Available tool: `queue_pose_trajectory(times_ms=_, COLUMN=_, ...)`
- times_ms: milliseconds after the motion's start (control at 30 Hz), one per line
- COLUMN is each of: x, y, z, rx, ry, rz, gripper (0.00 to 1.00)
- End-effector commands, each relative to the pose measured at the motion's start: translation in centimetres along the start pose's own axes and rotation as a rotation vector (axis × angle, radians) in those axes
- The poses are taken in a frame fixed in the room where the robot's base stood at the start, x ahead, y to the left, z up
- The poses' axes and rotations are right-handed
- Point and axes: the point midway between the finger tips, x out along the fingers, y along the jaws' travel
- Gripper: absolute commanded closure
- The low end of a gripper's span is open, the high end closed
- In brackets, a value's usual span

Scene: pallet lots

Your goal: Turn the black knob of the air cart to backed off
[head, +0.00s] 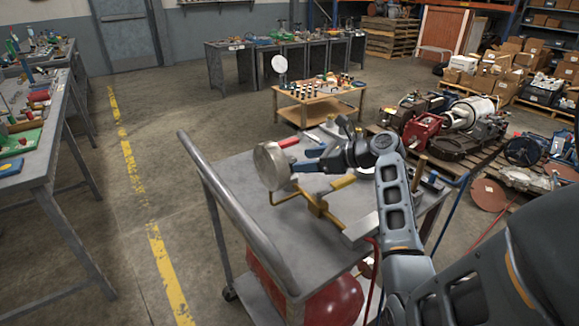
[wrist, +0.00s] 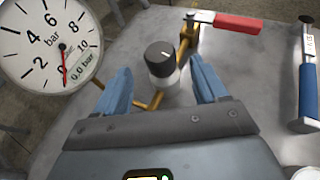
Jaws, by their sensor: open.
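The black knob (wrist: 160,55) with a white pointer line sits on a pale collar on the air cart. Its line points up and right in the wrist view. My gripper (wrist: 158,65) is open, with one blue finger on each side of the knob in the picture and visible gaps. I cannot tell whether the fingertips are level with it. In the head view my gripper (head: 307,161) is over the air cart (head: 235,187), and the knob cannot be made out. The round gauge (wrist: 45,45) reads 0.0 bar on its small display.
Brass piping (wrist: 188,40) and a red lever handle (wrist: 238,22) lie beyond the knob. A blue-handled tool (wrist: 308,95) is at the right. The cart's grey push bar (head: 235,215) runs along its left side. A low wooden table (head: 318,102) stands behind the cart.

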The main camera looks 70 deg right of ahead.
Motion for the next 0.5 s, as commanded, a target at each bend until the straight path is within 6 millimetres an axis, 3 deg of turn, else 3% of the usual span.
queue_pose_trajectory(times_ms=300, x=4.8, y=0.0, z=0.0, rx=0.0, ry=0.001, rz=0.001, gripper=0.28)
queue_pose_trajectory(times_ms=500, x=6.2, y=0.0, z=0.0, rx=0.0, ry=0.001, rz=0.0, gripper=0.28)
